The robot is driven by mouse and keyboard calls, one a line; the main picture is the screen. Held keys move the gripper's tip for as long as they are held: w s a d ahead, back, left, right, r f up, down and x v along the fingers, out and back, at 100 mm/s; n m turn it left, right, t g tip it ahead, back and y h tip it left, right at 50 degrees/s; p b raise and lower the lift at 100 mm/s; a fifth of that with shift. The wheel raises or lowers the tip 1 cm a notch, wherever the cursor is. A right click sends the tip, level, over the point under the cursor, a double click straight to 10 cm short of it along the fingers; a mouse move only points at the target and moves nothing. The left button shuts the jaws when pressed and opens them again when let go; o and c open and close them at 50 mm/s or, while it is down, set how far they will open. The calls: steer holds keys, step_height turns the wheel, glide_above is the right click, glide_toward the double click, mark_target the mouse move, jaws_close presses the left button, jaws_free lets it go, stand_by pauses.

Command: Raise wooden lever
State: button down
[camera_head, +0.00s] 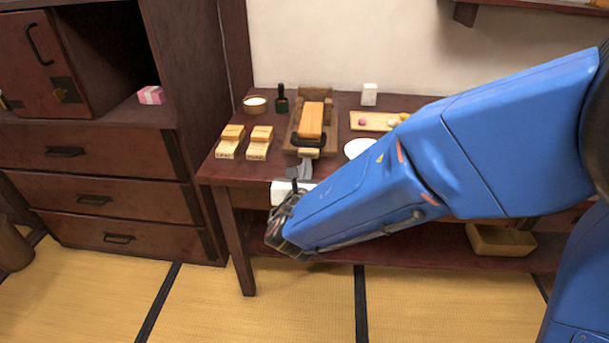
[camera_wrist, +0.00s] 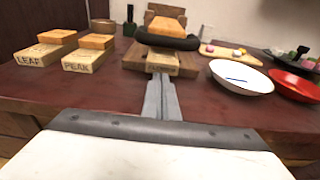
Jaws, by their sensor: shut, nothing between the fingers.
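The wooden lever (camera_head: 311,120) is a light orange-brown bar lying over a darker wooden base (camera_head: 292,133) on the low table. A thick black handle (camera_head: 304,142) crosses its near end. In the wrist view the lever (camera_wrist: 165,25) is seen end-on above the black handle (camera_wrist: 167,41), with the wooden base (camera_wrist: 186,67) beneath. My gripper (camera_head: 300,165) is at the table's front, just on the near side of the base. Its grey fingers (camera_wrist: 160,82) are together and empty, pointing at the base, below the handle. Whether the fingertips touch the base cannot be told.
Boxes labelled LEAF (camera_wrist: 42,54) and PEAK (camera_wrist: 86,60) stand left of the base, each with a wooden lid. A white bowl (camera_wrist: 240,77) and a red bowl (camera_wrist: 294,84) are on the right.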

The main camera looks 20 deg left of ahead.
steer(key=shift+s+r, duration=0.15)
steer(key=shift+r, duration=0.8)
steer(key=shift+s+r, duration=0.1)
steer(key=shift+r, duration=0.85)
